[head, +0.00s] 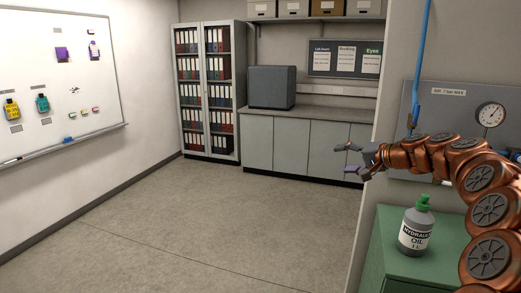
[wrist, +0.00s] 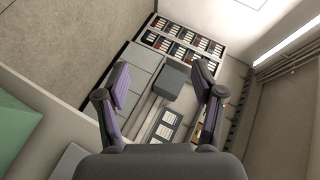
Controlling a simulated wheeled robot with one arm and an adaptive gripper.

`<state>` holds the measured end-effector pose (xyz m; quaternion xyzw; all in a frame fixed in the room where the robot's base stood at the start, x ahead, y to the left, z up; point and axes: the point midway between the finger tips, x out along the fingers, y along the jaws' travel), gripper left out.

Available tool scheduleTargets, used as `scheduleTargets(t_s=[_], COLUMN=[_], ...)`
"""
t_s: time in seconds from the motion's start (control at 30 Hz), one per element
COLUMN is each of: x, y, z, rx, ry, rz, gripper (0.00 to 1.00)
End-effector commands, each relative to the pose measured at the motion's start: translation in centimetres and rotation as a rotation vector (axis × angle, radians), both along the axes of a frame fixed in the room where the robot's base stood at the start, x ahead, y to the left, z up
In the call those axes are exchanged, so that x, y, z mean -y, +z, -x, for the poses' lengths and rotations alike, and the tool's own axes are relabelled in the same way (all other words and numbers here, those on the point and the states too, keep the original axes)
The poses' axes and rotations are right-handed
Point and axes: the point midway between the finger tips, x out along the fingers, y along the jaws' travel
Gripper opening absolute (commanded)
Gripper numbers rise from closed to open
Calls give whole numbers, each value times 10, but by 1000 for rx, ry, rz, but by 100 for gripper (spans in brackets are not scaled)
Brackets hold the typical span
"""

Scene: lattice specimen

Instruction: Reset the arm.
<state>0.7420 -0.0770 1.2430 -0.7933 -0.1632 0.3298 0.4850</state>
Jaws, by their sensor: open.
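My arm (head: 449,155) comes in from the right edge of the head view, copper-coloured and bent, reaching left. My gripper (head: 345,158) is at its end, raised in the air with its fingers spread. In the wrist view my gripper (wrist: 163,95) shows two purple-padded fingers wide apart, with nothing held between them. The grey box on the far counter shows beyond the fingers, well apart from them.
A green cabinet (head: 392,272) bears a hydraulic oil bottle (head: 415,228) below my arm. A wall panel with a gauge (head: 490,114) and a blue pipe (head: 421,60) is close by. Counter (head: 285,143), grey box (head: 271,87) and binder cabinet (head: 208,90) stand at the back. The floor (head: 200,225) is clear.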

Motion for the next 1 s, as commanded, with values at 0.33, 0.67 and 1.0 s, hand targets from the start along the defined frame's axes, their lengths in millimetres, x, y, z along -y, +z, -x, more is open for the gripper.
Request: scheduleTargets(t_s=[0.33, 0.67, 1.0], x=[-130, -177, -154], y=[-23, -77, -144], z=[122, 261, 404], rx=[-158, -340, -563], ry=[292, 483, 576], rz=[190, 437, 706], gripper=[68, 68, 68])
